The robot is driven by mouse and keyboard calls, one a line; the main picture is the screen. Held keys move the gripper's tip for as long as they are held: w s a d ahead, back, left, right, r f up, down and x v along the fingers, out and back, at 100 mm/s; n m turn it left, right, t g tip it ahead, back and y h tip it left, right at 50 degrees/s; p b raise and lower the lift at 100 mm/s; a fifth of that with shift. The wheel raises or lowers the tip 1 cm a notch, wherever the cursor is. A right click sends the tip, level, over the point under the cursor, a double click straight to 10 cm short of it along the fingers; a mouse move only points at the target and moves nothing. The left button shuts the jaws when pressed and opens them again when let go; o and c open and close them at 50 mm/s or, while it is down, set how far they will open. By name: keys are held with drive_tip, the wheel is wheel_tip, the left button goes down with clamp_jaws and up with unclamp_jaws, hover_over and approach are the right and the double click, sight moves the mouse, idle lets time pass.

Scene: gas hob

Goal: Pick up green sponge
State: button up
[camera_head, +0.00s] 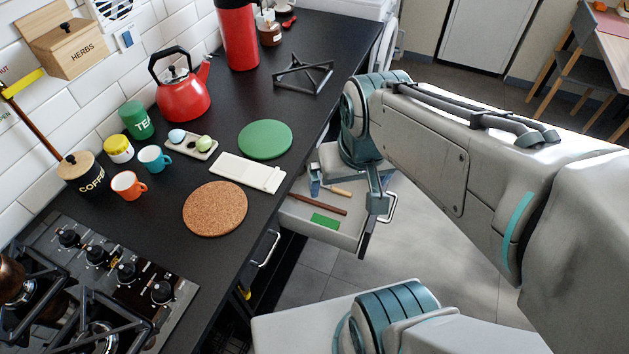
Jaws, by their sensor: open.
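The green sponge (325,221) is a small flat green rectangle. It lies in the front part of an open drawer (312,234) below the counter edge. My gripper (346,191) is open, its two fingers wide apart over the drawer. It is above and slightly right of the sponge in the picture, and nothing shows between the fingers. The sponge is in clear view and apart from the fingers. Part of the drawer's back is hidden by my gripper and wrist.
A dark brown stick-like item (318,204) and a tan-handled item (340,192) lie in the drawer near the sponge. The black counter (160,235) runs along the left, with a green round mat (265,139) and a cork mat (215,208). The floor beyond the drawer is clear.

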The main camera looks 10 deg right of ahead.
drive_tip(key=w+a+f+m+g+y+b, duration=0.1)
drive_tip(key=w+a+f+m+g+b, duration=0.2)
drive_tip(key=w+f, duration=0.6)
drive_tip(key=m+h+b, duration=0.1)
drive_tip(key=m+b, duration=0.3)
drive_tip(key=b, duration=0.1)
hover_over(323, 223)
drive_tip(key=s, duration=0.2)
wheel_tip(323, 223, down, 16)
drive_tip(key=f, duration=0.2)
drive_tip(key=f+b, duration=0.1)
drive_tip(key=f, duration=0.2)
drive_tip(key=f+b, duration=0.1)
drive_tip(key=f, duration=0.2)
drive_tip(key=shift+w+a, duration=0.25)
drive_tip(key=shift+a, duration=0.1)
drive_tip(key=f, duration=0.1)
drive_tip(key=f+b, duration=0.1)
drive_tip(key=f, duration=0.3)
drive_tip(key=shift+w+d+b, duration=0.25)
drive_tip(key=shift+w+b, duration=0.05)
drive_tip(key=shift+r, duration=0.1)
drive_tip(key=c, duration=1.1)
drive_tip(key=shift+o, duration=0.2)
drive_tip(key=shift+r, duration=0.1)
